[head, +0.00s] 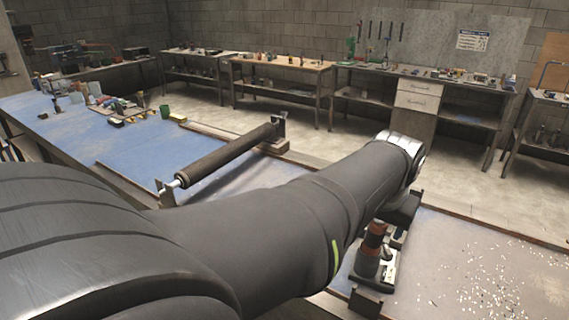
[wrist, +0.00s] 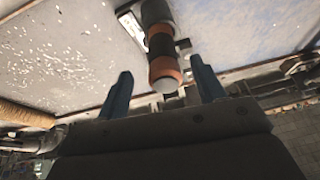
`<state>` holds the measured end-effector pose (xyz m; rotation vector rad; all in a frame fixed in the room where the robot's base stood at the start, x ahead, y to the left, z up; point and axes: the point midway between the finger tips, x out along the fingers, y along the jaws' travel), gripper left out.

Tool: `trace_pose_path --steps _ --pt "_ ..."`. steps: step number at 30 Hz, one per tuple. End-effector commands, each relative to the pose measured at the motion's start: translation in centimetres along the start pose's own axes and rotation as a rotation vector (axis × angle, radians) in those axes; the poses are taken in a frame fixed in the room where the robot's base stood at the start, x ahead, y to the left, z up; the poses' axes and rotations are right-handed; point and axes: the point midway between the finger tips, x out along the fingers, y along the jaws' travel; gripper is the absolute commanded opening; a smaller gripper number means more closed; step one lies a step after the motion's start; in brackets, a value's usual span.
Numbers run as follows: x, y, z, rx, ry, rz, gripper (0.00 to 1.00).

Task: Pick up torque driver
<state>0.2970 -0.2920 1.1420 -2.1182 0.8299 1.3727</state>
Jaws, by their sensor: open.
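The torque driver, with reddish-orange and black bands and a pale rounded end, shows in the wrist view (wrist: 163,45). Its rounded end points toward my gripper (wrist: 161,78). My gripper is open; its two dark fingers are at either side of the driver's end, with gaps visible on both sides. Nothing is gripped. In the head view the driver (head: 374,238) appears upright with its reddish part on top, near a dark grey stand on the bench. My arm hides part of it there, and my fingers are hard to make out.
A long dark roller (head: 225,155) on end brackets lies across the bench to the left. A dark bracket (head: 366,301) stands in front of the driver. Pale chips (head: 490,285) are scattered on the bench at right. Small tools and a green cup (head: 164,111) sit at far left.

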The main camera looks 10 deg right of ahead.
Motion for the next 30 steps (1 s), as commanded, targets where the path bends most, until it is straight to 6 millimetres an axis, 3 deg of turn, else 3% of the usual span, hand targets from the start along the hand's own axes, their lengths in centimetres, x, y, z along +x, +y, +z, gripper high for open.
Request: trace_pose_path --steps 8,18,27,30 --pt "2.0 -0.1 -0.2 -0.001 -0.001 0.000 0.63" --pt "6.2 -0.3 -0.9 -0.001 -0.002 0.001 0.63" --pt "6.6 -0.3 -0.9 0.000 0.000 0.001 0.63" --pt "6.5 -0.3 -0.9 0.000 0.000 0.001 0.43"
